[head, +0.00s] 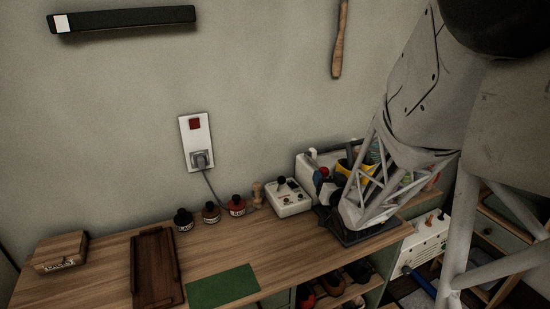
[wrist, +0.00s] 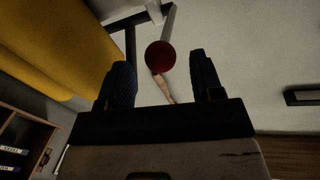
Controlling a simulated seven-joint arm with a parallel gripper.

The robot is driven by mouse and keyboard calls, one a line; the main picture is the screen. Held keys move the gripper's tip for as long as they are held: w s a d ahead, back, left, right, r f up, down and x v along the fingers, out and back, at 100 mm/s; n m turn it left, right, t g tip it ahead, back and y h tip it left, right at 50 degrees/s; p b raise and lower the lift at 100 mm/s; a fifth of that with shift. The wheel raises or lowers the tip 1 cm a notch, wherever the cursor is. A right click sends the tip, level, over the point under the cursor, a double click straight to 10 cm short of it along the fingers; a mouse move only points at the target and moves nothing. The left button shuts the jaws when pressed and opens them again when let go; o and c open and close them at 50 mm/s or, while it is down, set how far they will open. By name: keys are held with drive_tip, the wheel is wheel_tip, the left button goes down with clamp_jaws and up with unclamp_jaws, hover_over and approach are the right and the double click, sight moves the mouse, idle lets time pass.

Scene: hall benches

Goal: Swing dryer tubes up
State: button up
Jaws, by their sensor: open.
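In the wrist view my gripper (wrist: 160,58) is open, with its two dark fingers spread apart. A dark red ball-shaped knob (wrist: 160,55) shows between the fingers; I cannot tell whether either finger touches it. A white unit (head: 306,160) with a small red part (head: 324,172) and a yellow part (head: 346,167) shows beside the link. I cannot make out the dryer tubes for certain.
The wooden bench (head: 105,275) holds a white control box (head: 290,198), several small bottles (head: 211,212), a brown tray (head: 137,267) and a green mat (head: 222,287). A wall socket (head: 196,143) has a cord. In the wrist view a large yellow surface (wrist: 62,45) is close at left.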

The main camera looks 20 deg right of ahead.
sight(326, 174)
drive_tip(key=shift+w+d, duration=0.2)
drive_tip(key=shift+w, duration=0.65)
drive_tip(key=shift+w+d, duration=0.15)
drive_tip(key=shift+w, duration=0.7)
drive_tip(key=shift+c, duration=0.3)
clamp_jaws()
drive_tip(key=shift+r, duration=0.25)
drive_tip(key=shift+w+r+n+g, duration=0.15)
drive_tip(key=shift+r+g, duration=0.65)
drive_tip(key=shift+g, duration=0.1)
drive_tip(key=shift+w+r+n+g, duration=0.1)
drive_tip(key=shift+r+n+g, duration=0.05)
drive_tip(key=shift+r+g, duration=0.7)
drive_tip(key=shift+w+r+g+y, duration=0.15)
drive_tip(key=shift+w+r+g, duration=0.1)
drive_tip(key=shift+r+g, duration=0.25)
drive_tip(key=shift+w+r+g+y, duration=0.2)
drive_tip(key=shift+r+g, duration=0.15)
drive_tip(key=shift+g, duration=0.2)
drive_tip(key=shift+w+r+g, duration=0.45)
drive_tip(key=shift+r+g, duration=0.25)
drive_tip(key=shift+g, duration=0.2)
